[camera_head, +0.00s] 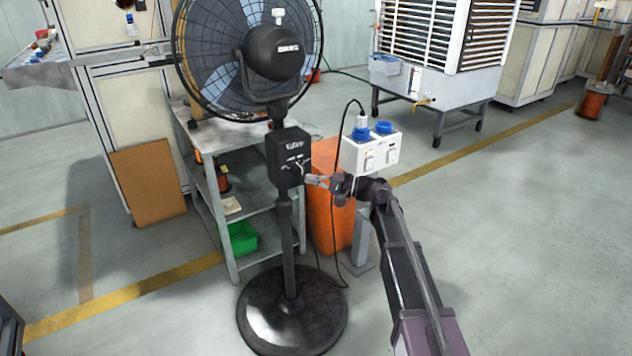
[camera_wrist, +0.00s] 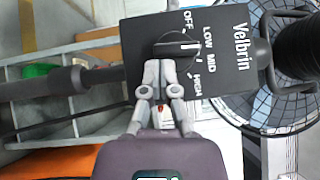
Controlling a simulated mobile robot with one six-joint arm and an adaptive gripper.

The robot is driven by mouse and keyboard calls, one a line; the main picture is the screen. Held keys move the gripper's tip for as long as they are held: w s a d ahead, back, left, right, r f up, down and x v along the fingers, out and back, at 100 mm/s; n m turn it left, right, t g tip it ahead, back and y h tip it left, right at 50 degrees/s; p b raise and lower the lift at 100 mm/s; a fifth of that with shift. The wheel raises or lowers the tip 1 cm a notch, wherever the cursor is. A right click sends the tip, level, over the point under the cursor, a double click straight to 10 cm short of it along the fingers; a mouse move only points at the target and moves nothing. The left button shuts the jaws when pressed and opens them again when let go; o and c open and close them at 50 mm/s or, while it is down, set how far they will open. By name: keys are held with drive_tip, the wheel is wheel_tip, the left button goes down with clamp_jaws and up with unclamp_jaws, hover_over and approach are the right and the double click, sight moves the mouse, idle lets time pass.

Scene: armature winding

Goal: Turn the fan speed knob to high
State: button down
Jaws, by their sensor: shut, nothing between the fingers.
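The black pedestal fan stands in the head view, with its control box (camera_head: 288,158) on the pole below the motor. In the wrist view the box face (camera_wrist: 225,75) shows sideways, marked OFF, LOW, MID and HIGH. The round dark fan speed knob (camera_wrist: 180,46) sits beside these marks. Its pale pointer line is visible and seems to lie on the LOW to MID side, but I cannot tell exactly. My gripper (camera_wrist: 160,72) is shut and empty, with its fingertips at the knob's lower edge. Contact is unclear. The head view shows my gripper (camera_head: 310,179) just right of the box.
A white socket box (camera_head: 370,152) with blue covers stands on a post close to my arm. An orange bin (camera_head: 332,215) is behind the fan pole. A metal shelf (camera_head: 215,205) stands at left. The round fan base (camera_head: 290,315) is on the floor. Open floor lies at right.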

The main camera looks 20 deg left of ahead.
drive_tip(key=shift+s+f+m+y+b, duration=0.1)
drive_tip(key=shift+f+m+y+b, duration=0.1)
drive_tip(key=shift+m+y+b, duration=0.45)
idle(0.6)
